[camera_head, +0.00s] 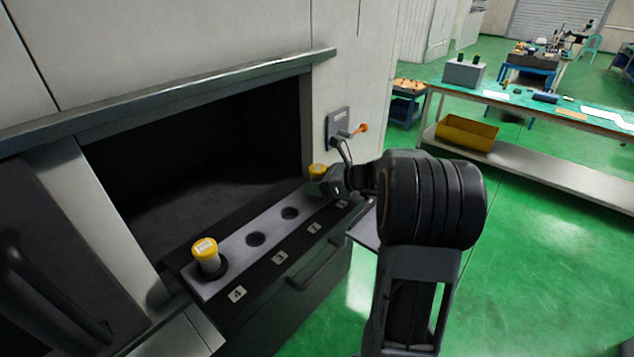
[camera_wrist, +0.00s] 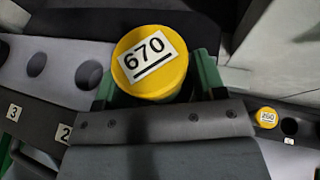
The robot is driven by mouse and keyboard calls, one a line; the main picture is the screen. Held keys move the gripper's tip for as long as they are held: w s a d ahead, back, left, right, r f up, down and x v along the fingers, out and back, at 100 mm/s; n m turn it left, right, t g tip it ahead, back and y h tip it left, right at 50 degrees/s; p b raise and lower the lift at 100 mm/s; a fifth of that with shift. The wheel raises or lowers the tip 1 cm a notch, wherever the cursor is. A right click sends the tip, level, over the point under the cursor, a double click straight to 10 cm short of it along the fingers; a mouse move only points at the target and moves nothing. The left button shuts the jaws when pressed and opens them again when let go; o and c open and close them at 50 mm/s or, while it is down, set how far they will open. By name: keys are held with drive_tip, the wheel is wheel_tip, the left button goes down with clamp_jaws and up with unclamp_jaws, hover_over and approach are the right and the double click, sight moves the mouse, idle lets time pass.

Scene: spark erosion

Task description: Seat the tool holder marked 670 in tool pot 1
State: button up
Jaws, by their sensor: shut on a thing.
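The tool holder marked 670 (camera_wrist: 150,62) has a yellow cap and sits between the two green jaws of my gripper (camera_wrist: 157,82), which is shut on it. In the head view my gripper (camera_head: 330,183) and the yellow cap (camera_head: 318,171) are at the far right end of the grey pot rack (camera_head: 231,258). The holder is over the place of pot 1, beyond the empty pot 2 (camera_wrist: 88,75). Pot 1's hole and the holder's lower part are hidden, so I cannot tell how deep it sits.
Another yellow-capped holder (camera_head: 205,253) stands in pot 4. Pot 3 (camera_head: 255,239) is empty. A lever with an orange knob (camera_head: 360,129) is on the wall just behind my gripper. A yellow-capped holder (camera_wrist: 267,117) stands in another rack at the right in the wrist view.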

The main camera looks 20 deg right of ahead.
drive_tip(key=shift+f, duration=0.25)
drive_tip(key=o, duration=1.3)
drive_tip(key=b+v, duration=0.2)
drive_tip(key=v, duration=1.1)
drive_tip(key=r+p, duration=0.4)
drive_tip(key=r, duration=0.1)
drive_tip(key=r+p, duration=0.2)
drive_tip(key=p, duration=0.1)
drive_tip(key=shift+s+d+r, duration=0.2)
drive_tip(key=shift+s, duration=0.15)
